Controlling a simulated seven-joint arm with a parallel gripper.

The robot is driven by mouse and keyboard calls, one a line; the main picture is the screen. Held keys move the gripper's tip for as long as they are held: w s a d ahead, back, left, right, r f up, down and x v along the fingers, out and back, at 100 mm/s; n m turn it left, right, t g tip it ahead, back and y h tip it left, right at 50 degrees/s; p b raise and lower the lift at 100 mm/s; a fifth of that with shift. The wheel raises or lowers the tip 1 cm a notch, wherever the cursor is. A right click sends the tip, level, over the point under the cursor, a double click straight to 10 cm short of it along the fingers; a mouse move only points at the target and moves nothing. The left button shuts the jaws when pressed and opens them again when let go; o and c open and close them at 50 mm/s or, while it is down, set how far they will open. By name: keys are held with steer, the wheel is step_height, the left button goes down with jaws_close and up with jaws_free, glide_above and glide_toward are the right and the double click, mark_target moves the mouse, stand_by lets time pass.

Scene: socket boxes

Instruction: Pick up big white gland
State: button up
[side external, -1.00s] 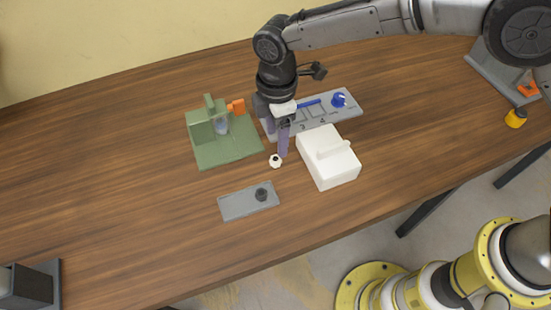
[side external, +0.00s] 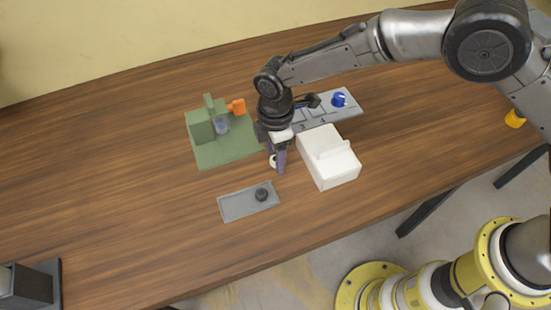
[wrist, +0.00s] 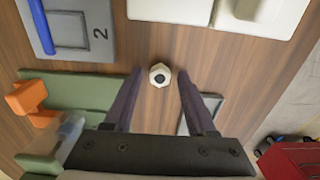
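The big white gland (wrist: 160,76), a small white nut-like ring with a dark hole, stands on the wooden table. In the wrist view it shows midway between my fingertips, with a gap on each side. In the side view the gland (side external: 272,161) is partly hidden behind my fingers. My gripper (wrist: 160,71) is open and points down, with nothing held. In the side view my gripper (side external: 277,168) is low over the gland; I cannot tell its exact height above the table.
A white box (side external: 335,172) stands close on the right. A green fixture (side external: 230,153) with an orange part stands on the left. A grey plate (side external: 238,205) with a black piece lies in front. A grey numbered tray (side external: 347,112) lies behind.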

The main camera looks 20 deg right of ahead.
jaws_close()
